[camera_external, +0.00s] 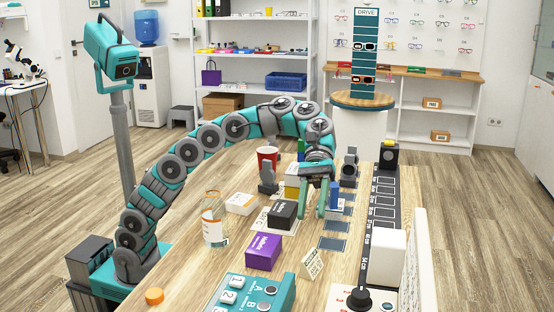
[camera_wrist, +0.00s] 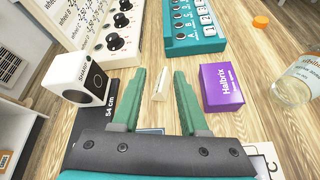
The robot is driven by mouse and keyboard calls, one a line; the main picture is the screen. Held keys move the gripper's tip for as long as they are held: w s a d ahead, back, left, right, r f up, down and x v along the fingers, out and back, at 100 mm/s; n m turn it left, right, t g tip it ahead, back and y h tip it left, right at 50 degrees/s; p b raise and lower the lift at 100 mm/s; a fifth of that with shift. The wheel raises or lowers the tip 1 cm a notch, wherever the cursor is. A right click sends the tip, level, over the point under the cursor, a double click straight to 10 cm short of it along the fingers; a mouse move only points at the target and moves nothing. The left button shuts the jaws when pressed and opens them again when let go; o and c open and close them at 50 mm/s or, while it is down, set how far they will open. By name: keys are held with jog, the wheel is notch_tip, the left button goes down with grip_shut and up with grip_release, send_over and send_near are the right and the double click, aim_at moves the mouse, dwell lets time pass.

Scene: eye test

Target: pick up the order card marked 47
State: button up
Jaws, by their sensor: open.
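A small cream folded card (camera_external: 312,263) stands on the wooden table near the front right. It bears dark print that I cannot read surely, so I cannot confirm the 47. In the wrist view the card (camera_wrist: 160,84) shows as a narrow pale shape between the green fingers, seen past them and apart from them. My gripper (camera_external: 312,213) points down over the table, behind the card in the external view. Its fingers are spread, and it is empty in the wrist view (camera_wrist: 171,73).
A purple box (camera_external: 263,250) and a dark box (camera_external: 283,214) stand left of the card. A teal button panel (camera_external: 256,293) lies in front, a knob panel (camera_external: 335,300) at front right. A white cube (camera_external: 384,250) sits on the black ruler strip (camera_external: 384,206). A clear bottle (camera_external: 215,228) stands left.

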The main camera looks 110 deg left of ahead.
send_near(307, 259)
jog(key=f, duration=0.1)
jog(key=d+f, duration=0.1)
jog(key=shift+s+d+f+b, duration=0.1)
jog(key=shift+d+f+b, duration=0.2)
jog(key=shift+d+f, duration=0.1)
jog(key=shift+x, duration=3.25)
jog(key=shift+c, duration=0.3)
grip_shut()
